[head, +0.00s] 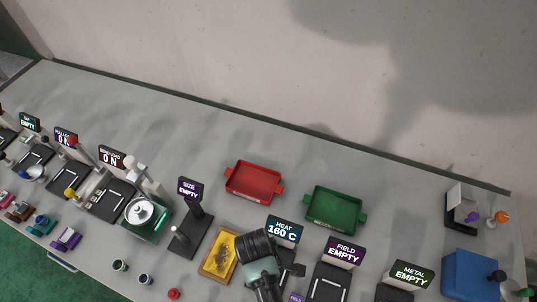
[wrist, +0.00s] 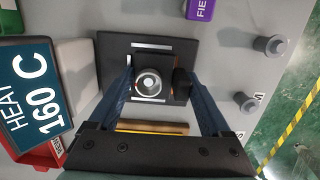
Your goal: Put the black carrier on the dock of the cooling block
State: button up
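The black carrier (wrist: 150,82), with a round silver piece on top and a dark knob at its right, sits over a black plate with white lines (wrist: 165,46) beside the HEAT sign (wrist: 34,90) in the wrist view. My gripper (wrist: 158,78) has its two blue fingers wide apart, one on each side of the carrier; contact cannot be made out. In the head view my gripper (head: 266,284) is in front of the HEAT sign (head: 284,231) and hides the carrier. I cannot tell which station is the cooling block.
Red (head: 253,183) and green (head: 334,209) trays lie behind. A yellow tray (head: 219,256) is left of my arm. FIELD (head: 344,251) and METAL (head: 411,274) stations and a blue block (head: 470,274) stand to the right. Grey pegs (wrist: 270,46) stand nearby.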

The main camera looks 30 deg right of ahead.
jog(key=shift+o, duration=0.7)
jog(key=shift+s+f, duration=0.2)
jog(key=shift+f, duration=0.1)
notch_tip(320, 180, up, 13)
jog(key=w, duration=0.2)
jog(key=w+a+r+m+t, duration=0.2)
jog(key=w+r+t, duration=0.4)
jog(key=w+r, duration=0.6)
jog(key=w+a+r+m+t, duration=0.1)
jog(key=w+r+m+t, duration=0.1)
jog(key=w+r+t, duration=0.9)
jog(key=s+a+r+m+t, duration=0.1)
jog(key=s+a+r+t, duration=0.1)
jog(key=r, duration=1.2)
jog(key=s+a+r+m+t, duration=0.1)
jog(key=a+r+t, duration=0.15)
jog(key=r, duration=1.15)
jog(key=s+a+r+m+t, duration=0.1)
jog(key=s+r+t, duration=0.6)
jog(key=r, duration=0.8)
jog(key=s, duration=0.3)
jog(key=shift+s+a+m+y, duration=0.3)
jog(key=shift+s+a+m, duration=0.05)
jog(key=shift+m, duration=0.05)
